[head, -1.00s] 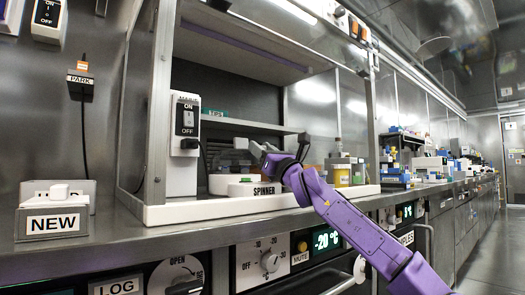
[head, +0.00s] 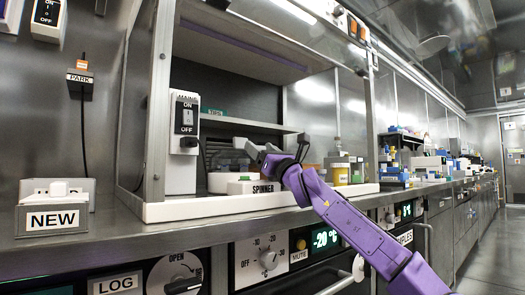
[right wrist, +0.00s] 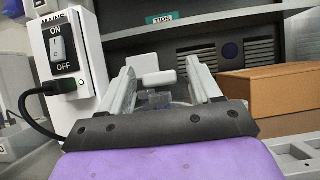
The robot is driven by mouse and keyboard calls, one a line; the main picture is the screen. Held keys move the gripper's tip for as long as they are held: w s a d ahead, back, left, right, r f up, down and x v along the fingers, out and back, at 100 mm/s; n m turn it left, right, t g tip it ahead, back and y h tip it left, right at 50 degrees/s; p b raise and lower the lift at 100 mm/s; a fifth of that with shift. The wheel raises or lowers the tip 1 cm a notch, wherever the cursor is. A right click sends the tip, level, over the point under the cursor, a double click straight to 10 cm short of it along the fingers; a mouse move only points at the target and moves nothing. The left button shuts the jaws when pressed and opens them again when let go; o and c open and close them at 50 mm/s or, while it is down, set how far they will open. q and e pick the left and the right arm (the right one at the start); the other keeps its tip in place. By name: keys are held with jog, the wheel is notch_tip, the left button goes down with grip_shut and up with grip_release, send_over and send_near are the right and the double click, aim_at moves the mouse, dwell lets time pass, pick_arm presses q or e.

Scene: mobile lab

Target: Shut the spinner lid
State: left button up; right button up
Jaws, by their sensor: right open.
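The spinner (head: 222,182) is a low, round white unit on the white bench tray, behind the SPINNER label. Its lid seems raised at the back; a white block-like part (right wrist: 155,79) and clear material (right wrist: 158,98) show between my fingers in the right wrist view. I cannot tell the lid's exact angle. My right gripper (head: 254,148) is open in front of and above the spinner, and its two fingers also show apart in the right wrist view (right wrist: 159,72). Nothing is visibly gripped. The gripper and wrist hide part of the spinner. My left gripper is not in view.
A white MAINS switch box (head: 184,140) with a black plug and cable stands left of the spinner. A cardboard box (right wrist: 265,98) is close on the right in the wrist view. A shelf (head: 245,124) runs behind.

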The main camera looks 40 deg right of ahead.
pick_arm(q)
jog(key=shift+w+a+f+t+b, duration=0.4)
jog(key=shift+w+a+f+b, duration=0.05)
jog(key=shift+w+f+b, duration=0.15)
pick_arm(e)
jog(key=v, duration=0.3)
jog(key=shift+w+f, duration=0.15)
jog(key=shift+f, duration=0.05)
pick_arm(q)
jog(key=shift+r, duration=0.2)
pick_arm(e)
jog(key=v, duration=0.6)
jog(key=shift+s, duration=0.4)
jog(key=shift+s+f, duration=0.2)
jog(key=shift+s, duration=0.2)
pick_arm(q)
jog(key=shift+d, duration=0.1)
pick_arm(e)
jog(key=shift+a, duration=0.1)
